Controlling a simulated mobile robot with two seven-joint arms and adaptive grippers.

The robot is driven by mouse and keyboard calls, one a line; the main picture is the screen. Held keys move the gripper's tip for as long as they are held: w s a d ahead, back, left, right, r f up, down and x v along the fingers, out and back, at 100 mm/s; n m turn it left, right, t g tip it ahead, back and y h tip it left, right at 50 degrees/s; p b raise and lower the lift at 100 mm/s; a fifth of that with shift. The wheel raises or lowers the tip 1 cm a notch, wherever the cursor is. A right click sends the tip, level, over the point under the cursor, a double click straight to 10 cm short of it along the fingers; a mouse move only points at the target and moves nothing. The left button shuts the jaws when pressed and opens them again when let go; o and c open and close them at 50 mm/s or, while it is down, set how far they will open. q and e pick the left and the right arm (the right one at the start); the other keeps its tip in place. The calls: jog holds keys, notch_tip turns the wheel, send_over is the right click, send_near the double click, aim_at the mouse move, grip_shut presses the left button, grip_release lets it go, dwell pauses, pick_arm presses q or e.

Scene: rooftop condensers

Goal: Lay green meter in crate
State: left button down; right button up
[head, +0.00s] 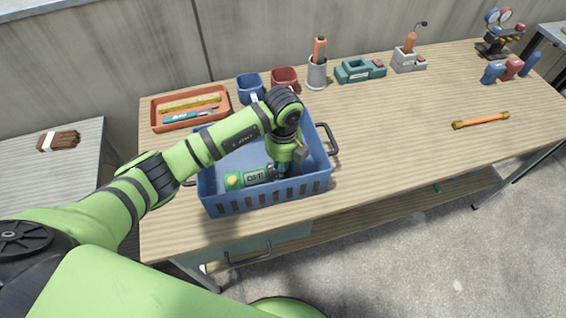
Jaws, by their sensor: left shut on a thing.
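The green meter (249,178) lies lengthwise inside the blue crate (268,203), near its front wall. It has a dark label with pale lettering and an orange spot at its left end. My left gripper (283,172) reaches down into the crate and is shut on the right part of the meter. The fingertips are partly hidden by the gripper body. I cannot tell whether the meter touches the crate floor. My right gripper is not in view.
An orange tray (155,112) with tools, a blue cup (250,86) and a red cup (285,78) stand behind the crate. A grey holder (316,74) and a teal device (352,71) stand farther right. An orange bar (481,120) lies at right. The bench between is clear.

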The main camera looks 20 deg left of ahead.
pick_arm(q)
jog(key=c, duration=0.9)
grip_release()
jog(key=shift+f, duration=0.1)
jog(key=shift+r, duration=0.55)
notch_tip(320, 180, up, 11)
jog(key=b, duration=0.2)
jog(key=shift+r, duration=0.1)
